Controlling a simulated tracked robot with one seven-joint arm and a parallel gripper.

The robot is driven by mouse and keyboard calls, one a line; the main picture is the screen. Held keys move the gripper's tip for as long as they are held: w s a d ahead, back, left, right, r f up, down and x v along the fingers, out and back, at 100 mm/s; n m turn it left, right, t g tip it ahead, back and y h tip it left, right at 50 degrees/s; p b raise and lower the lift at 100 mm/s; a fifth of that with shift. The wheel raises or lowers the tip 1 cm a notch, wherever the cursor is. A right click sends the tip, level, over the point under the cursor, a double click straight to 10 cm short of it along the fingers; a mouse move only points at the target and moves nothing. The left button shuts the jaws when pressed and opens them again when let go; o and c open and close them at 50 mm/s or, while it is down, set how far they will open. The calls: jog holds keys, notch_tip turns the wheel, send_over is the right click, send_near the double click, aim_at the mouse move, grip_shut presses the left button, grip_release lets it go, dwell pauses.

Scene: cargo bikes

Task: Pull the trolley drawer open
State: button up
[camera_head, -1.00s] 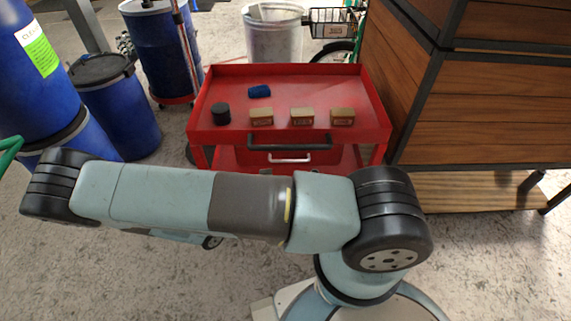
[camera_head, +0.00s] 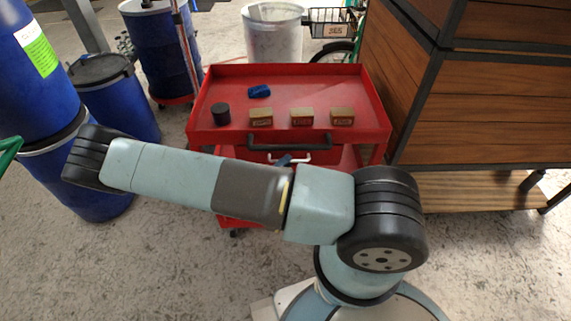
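The red trolley (camera_head: 345,82) stands ahead in the head view, behind my arm. Its drawer front (camera_head: 322,155) is under the top tray and carries a pale handle (camera_head: 302,157). The drawer looks shut or nearly so; my arm hides its lower part. A small blue-grey piece, seemingly the tip of my gripper (camera_head: 284,160), shows at the handle, overlapping it in the picture. The rest of the gripper is hidden behind my forearm. I cannot tell whether it touches the handle or whether its fingers are open.
The tray holds a black cylinder (camera_head: 221,113), a blue item (camera_head: 259,91) and small boxes (camera_head: 302,117). A dark bar (camera_head: 289,141) runs above the drawer handle. Blue barrels (camera_head: 115,95) stand left, a wooden cabinet (camera_head: 500,105) right. Bare floor (camera_head: 490,260) is front right.

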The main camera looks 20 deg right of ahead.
jog(key=shift+w+d, duration=0.1)
jog(key=shift+d, duration=0.1)
grip_shut()
dwell(0.3)
